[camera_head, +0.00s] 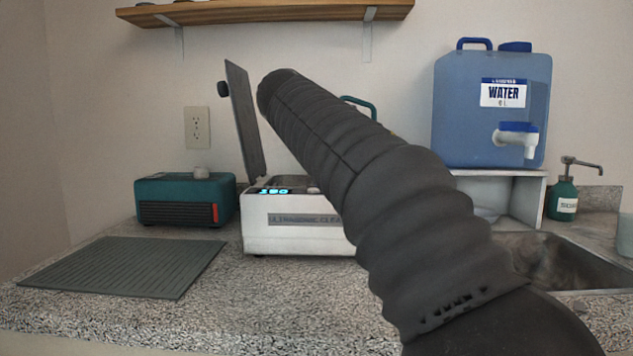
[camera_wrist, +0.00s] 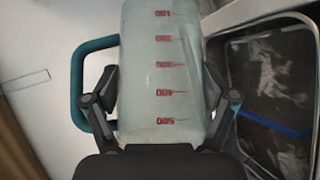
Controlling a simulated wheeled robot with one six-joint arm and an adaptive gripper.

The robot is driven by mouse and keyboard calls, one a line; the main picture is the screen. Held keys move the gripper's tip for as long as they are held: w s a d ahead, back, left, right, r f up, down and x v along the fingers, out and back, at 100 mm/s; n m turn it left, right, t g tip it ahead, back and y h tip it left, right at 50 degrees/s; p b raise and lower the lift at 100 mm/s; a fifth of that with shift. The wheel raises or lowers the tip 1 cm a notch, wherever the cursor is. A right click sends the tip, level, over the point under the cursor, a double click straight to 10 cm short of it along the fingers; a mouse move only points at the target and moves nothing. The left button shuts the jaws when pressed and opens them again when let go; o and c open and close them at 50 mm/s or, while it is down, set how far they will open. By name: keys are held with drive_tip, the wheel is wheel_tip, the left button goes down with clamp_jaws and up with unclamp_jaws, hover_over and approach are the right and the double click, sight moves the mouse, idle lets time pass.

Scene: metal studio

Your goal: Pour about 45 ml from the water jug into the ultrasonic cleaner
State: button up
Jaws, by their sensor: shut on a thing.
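The ultrasonic cleaner (camera_head: 290,228) is a white box on the counter with its dark lid (camera_head: 244,125) raised and a lit blue display. My arm covers its right part in the head view. My gripper (camera_wrist: 166,92) is shut around the water jug (camera_wrist: 150,45), a pale translucent vessel with red marks from 100 to 500. Its teal handle (camera_wrist: 76,88) also shows above my arm in the head view (camera_head: 360,104). The jug looks tipped well over, handle upward. Its mouth, water level and any stream are hidden. A dark rimmed basin with a blue line, apparently the cleaner's tank (camera_wrist: 272,120), lies beside it.
A teal device (camera_head: 186,202) and a ribbed grey mat (camera_head: 125,266) lie left of the cleaner. A blue water container (camera_head: 490,125) stands on a white stand at right, near a soap bottle (camera_head: 563,198) and the sink (camera_head: 560,262). A wooden shelf (camera_head: 265,12) hangs above.

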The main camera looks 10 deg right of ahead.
drive_tip(key=shift+d, duration=0.45)
drive_tip(key=shift+d, duration=0.25)
drive_tip(key=shift+s+d+f+h+b, duration=0.1)
drive_tip(key=shift+s+d+h+b, duration=0.05)
drive_tip(key=shift+d+h+b, duration=0.2)
idle(0.9)
drive_tip(key=shift+r+y+p, duration=0.45)
drive_tip(key=shift+r+p, duration=0.1)
drive_tip(key=shift+p, duration=0.3)
drive_tip(key=shift+d+r+m+g+y+p, duration=0.3)
drive_tip(key=shift+m+y+p, duration=0.3)
drive_tip(key=shift+p, duration=0.5)
drive_tip(key=shift+f+b, duration=0.2)
drive_tip(key=shift+b, duration=0.1)
drive_tip(key=shift+a+r+m+y, duration=0.1)
drive_tip(key=shift+r+m+y, duration=0.15)
drive_tip(key=shift+m+y, duration=0.5)
drive_tip(key=shift+y, duration=0.45)
